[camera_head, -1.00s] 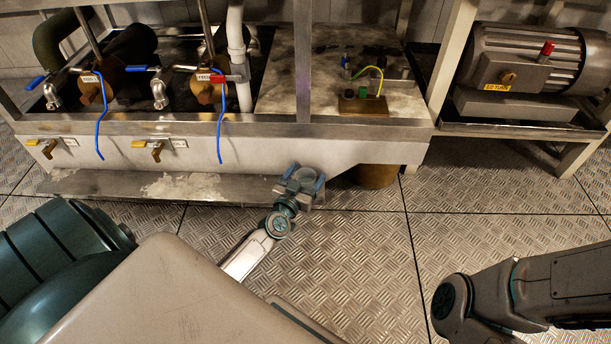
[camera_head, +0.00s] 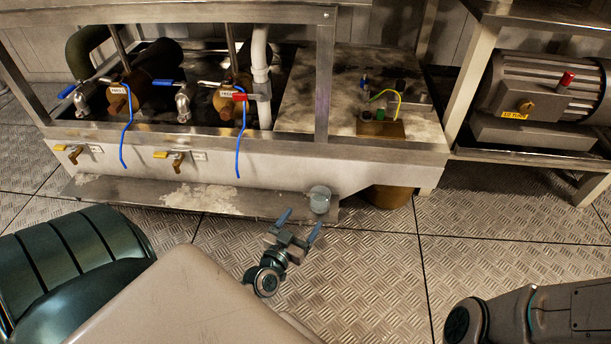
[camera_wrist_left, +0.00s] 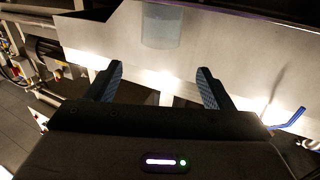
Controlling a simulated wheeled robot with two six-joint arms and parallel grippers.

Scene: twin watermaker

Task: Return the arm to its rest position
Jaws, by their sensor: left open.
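My left gripper (camera_head: 300,222) is open and empty in the head view, low in front of the watermaker bench. Its two blue-grey fingers point away from me. In the left wrist view the same gripper (camera_wrist_left: 160,74) shows its fingers spread with nothing between them. A grey round-topped cup (camera_head: 319,199) is just beyond the fingertips, apart from them, at the right end of the low ledge. It shows as a grey cylinder (camera_wrist_left: 170,25) against the pale panel in the left wrist view. My right gripper is not in view.
The metal ledge (camera_head: 140,191) runs along the bench foot. Above it are valves with blue handles (camera_head: 75,88), hanging blue hoses (camera_head: 238,140) and a white pipe (camera_head: 260,60). A motor (camera_head: 540,90) stands at the right. The plate floor (camera_head: 370,275) between my arms is clear.

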